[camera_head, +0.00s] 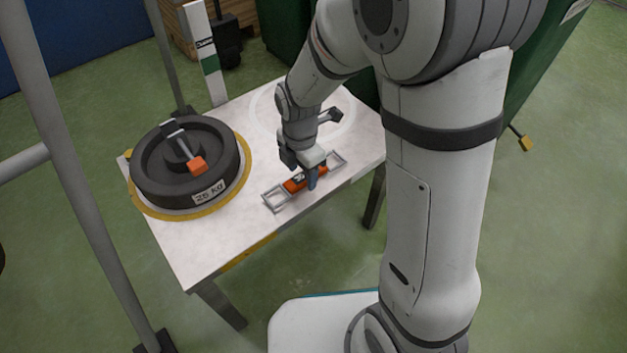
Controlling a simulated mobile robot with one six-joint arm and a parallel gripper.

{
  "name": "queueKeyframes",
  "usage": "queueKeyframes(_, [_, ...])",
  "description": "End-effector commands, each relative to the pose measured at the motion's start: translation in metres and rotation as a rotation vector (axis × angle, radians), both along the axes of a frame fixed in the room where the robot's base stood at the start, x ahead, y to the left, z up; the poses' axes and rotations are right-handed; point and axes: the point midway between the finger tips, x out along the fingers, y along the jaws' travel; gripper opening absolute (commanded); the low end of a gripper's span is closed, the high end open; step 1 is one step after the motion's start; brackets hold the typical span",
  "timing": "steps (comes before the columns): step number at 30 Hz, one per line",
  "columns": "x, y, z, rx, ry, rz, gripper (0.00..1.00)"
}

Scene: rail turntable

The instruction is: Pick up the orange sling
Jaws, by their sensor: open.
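The orange sling (293,186) lies on the white table (222,237), in the middle of a small grey metal frame or rack (273,201). My gripper (303,178) points down right over the sling, with its fingers at the sling's sides. The gripper is open. The gripper and wrist hide part of the sling, and I cannot tell whether the fingers touch it.
A dark round weight marked 25 kg (160,185), with an orange-ended handle (197,165), sits on a yellow-rimmed disc at the table's left. A grey post frame (50,120) stands at left. The table's front part is clear.

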Motion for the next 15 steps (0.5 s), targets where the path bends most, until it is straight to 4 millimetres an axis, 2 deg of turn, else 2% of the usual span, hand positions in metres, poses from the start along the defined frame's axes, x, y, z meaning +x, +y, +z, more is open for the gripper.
queueKeyframes(1, [-0.0001,-0.0001,-0.0096,-0.001,0.001,0.0,0.55])
queueKeyframes(2, [0.0,-0.0001,-0.011,-0.001,0.001,0.0,0.55])
queueKeyframes(9, [0.0001,-0.0002,-0.01,-0.001,-0.001,-0.001,0.54])
queueKeyframes(15, [0.0,-0.0002,-0.01,-0.001,-0.001,-0.001,0.37])
